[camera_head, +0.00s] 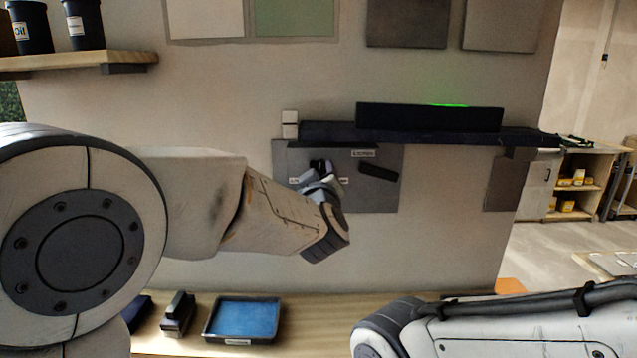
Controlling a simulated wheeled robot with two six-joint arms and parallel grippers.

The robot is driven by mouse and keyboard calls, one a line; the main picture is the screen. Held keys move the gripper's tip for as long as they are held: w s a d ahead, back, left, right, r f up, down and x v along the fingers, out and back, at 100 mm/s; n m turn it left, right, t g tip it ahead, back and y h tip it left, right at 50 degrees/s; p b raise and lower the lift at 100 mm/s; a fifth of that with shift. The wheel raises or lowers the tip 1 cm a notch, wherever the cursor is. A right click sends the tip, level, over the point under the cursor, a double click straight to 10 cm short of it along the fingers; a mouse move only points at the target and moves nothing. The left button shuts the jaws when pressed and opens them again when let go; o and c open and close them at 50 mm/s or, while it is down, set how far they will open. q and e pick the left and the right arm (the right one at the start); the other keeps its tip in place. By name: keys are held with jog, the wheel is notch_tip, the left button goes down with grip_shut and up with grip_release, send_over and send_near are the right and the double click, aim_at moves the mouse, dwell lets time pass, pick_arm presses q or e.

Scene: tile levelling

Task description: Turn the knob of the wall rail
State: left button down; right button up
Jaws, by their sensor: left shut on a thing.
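The wall rail (320,132) is a long dark bar fixed across the wall, with a black box (430,118) showing a green light strip on its top edge. Below its left part is a grey panel (375,198) with small white labels and a tilted black handle (379,172). My left gripper (320,168) is at the left half of this panel, shut on what seems to be the knob. The gripper hides most of the knob, so its angle cannot be told. My right arm lies at the lower right; its gripper is out of view.
A blue tray (243,319) and a dark block-like tool (178,314) stand on the wooden bench (300,335) below. A shelf (75,62) with dark tins is at the upper left. Sample tiles (407,22) hang above the rail. The wall beneath the panel is clear.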

dwell(0.4)
pick_arm(q)
jog(key=shift+c, duration=1.2)
grip_release()
jog(key=shift+s, duration=0.1)
jog(key=shift+s, duration=0.35)
jog(key=s+b, duration=0.2)
jog(key=s, duration=0.7)
jog(key=shift+s+b, duration=0.3)
jog(key=shift+b, duration=0.1)
